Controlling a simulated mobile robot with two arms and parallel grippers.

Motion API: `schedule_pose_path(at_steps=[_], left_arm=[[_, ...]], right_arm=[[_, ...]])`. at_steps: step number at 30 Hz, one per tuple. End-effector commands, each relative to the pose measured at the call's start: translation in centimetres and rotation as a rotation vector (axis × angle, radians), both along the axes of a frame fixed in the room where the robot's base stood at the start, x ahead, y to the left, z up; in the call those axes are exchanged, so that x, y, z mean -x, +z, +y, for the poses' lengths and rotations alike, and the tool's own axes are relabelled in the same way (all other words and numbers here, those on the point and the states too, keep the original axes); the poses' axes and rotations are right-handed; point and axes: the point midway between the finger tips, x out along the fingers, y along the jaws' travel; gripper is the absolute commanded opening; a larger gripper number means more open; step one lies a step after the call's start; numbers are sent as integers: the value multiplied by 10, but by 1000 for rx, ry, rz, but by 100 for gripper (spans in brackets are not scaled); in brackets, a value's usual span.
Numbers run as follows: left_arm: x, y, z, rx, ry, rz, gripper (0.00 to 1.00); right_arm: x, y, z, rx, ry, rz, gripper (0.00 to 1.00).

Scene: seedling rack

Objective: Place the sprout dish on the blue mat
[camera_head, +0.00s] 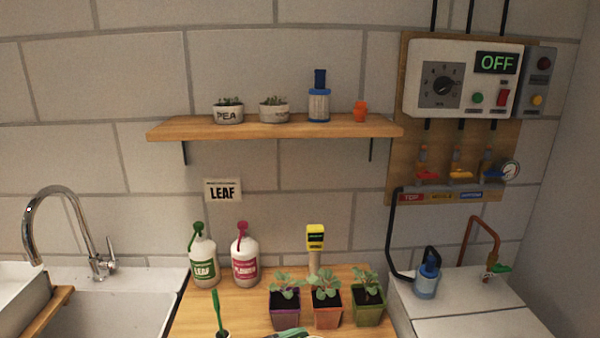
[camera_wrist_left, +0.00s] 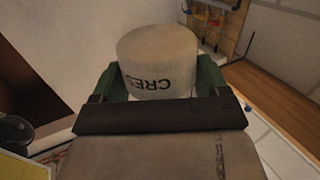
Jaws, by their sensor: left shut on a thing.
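In the left wrist view my left gripper (camera_wrist_left: 157,82) is shut on a pale, round sprout dish (camera_wrist_left: 156,52). The dish carries dark lettering that reads "CRES", partly cut off. The green fingers press on its two sides. The inside of the dish is hidden from this angle. In the head view neither gripper shows, and the held dish is not seen there. I see no blue mat in either view. My right gripper is not in view.
A wall shelf (camera_head: 275,127) holds a PEA dish (camera_head: 229,116), another dish (camera_head: 274,114), a blue-topped bottle (camera_head: 319,105) and an orange item (camera_head: 360,111). Below, a wooden bench (camera_head: 260,298) bears potted seedlings (camera_head: 327,316) and two bottles. A sink (camera_head: 100,300) is at left.

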Motion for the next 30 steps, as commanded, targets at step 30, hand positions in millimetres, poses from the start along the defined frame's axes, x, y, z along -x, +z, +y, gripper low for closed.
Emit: schedule_pose_path(at_steps=[30], left_arm=[[55, -72, 201, -4, 1084, -1, 49]], right_arm=[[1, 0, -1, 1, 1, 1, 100]])
